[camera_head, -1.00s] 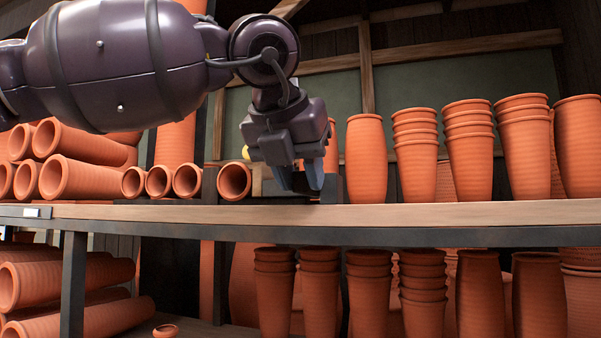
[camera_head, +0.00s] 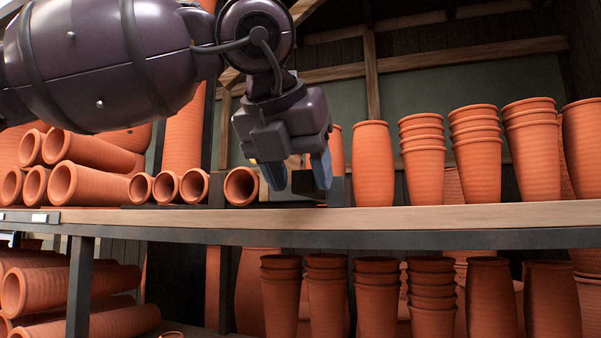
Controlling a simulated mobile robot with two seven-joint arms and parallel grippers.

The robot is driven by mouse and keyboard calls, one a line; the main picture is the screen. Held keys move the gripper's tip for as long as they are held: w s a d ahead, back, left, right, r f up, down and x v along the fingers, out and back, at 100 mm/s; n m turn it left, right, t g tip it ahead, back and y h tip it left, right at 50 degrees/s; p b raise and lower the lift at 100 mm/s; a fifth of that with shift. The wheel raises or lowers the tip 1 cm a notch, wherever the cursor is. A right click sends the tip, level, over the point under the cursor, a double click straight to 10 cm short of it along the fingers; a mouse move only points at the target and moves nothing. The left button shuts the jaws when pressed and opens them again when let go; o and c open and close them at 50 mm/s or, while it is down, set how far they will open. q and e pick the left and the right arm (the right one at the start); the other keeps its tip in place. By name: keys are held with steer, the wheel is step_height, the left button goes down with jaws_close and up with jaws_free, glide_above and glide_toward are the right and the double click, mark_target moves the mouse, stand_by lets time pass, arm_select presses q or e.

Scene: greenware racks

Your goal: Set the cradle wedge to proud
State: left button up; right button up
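My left gripper (camera_head: 297,174) points down at the upper shelf, with its two blue fingertips apart and a gap between them. A pale wooden piece (camera_head: 294,163) shows partly behind and between the fingers. A dark block (camera_head: 336,190) stands on the shelf just right of the fingers. Which of these is the cradle wedge, and how it is set, I cannot tell, as the gripper hides much of this spot. A terracotta tube (camera_head: 241,187) lies with its open end forward just left of the gripper. My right gripper is not in view.
Stacked terracotta pots (camera_head: 424,160) stand right of the gripper along the upper shelf (camera_head: 430,217). Lying tubes (camera_head: 75,182) are piled at the left. More pots (camera_head: 376,297) stand below.

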arm_select(q)
steer(key=shift+s+r, duration=0.25)
steer(key=shift+r, duration=0.05)
steer(key=v, duration=1)
steer(key=shift+a, duration=0.1)
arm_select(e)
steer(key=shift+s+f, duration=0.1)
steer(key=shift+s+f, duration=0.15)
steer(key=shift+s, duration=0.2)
